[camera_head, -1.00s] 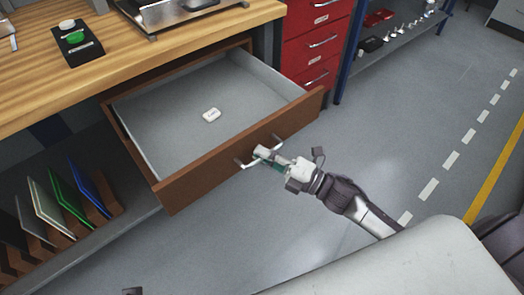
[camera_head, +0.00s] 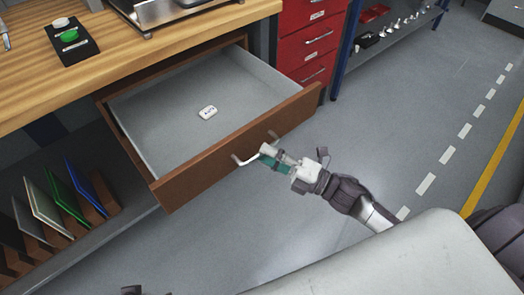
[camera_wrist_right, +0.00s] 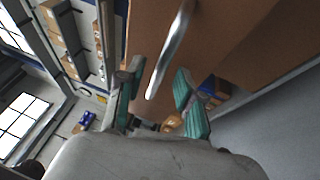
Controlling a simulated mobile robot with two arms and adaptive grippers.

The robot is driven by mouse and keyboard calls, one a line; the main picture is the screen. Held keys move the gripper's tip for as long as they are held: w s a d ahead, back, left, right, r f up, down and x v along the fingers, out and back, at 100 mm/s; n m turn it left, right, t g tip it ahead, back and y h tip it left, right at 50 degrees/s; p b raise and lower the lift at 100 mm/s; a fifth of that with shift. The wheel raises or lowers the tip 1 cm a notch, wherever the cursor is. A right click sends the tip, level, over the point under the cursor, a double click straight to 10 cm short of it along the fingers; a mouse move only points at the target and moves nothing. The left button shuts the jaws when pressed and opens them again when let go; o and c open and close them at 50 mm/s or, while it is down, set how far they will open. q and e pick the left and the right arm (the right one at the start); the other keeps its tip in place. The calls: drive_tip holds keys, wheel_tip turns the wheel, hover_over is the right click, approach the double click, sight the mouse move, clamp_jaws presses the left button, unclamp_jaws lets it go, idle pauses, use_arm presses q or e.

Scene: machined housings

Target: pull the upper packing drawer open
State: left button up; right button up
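The upper packing drawer (camera_head: 225,150) is pulled well out of the wooden bench, with its grey inside showing. Its brown front carries a pale bar handle (camera_head: 245,160). In the right wrist view the handle (camera_wrist_right: 172,48) rises from between and beyond the fingertips. My right gripper (camera_head: 270,155) is just in front of the handle. Its green-padded fingers (camera_wrist_right: 160,90) stand apart with nothing clamped between them. A dark piece at the bottom edge of the head view seems to be my left gripper (camera_head: 131,290); its fingers cannot be made out.
A small white labelled item (camera_head: 208,112) lies in the drawer. The benchtop (camera_head: 35,88) holds a black box with a green button (camera_head: 70,37). Coloured panels (camera_head: 62,190) stand in a rack below left. A red cabinet (camera_head: 306,45) stands right of the drawer. Floor at right is clear.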

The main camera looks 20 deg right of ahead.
drive_tip(key=v, duration=1)
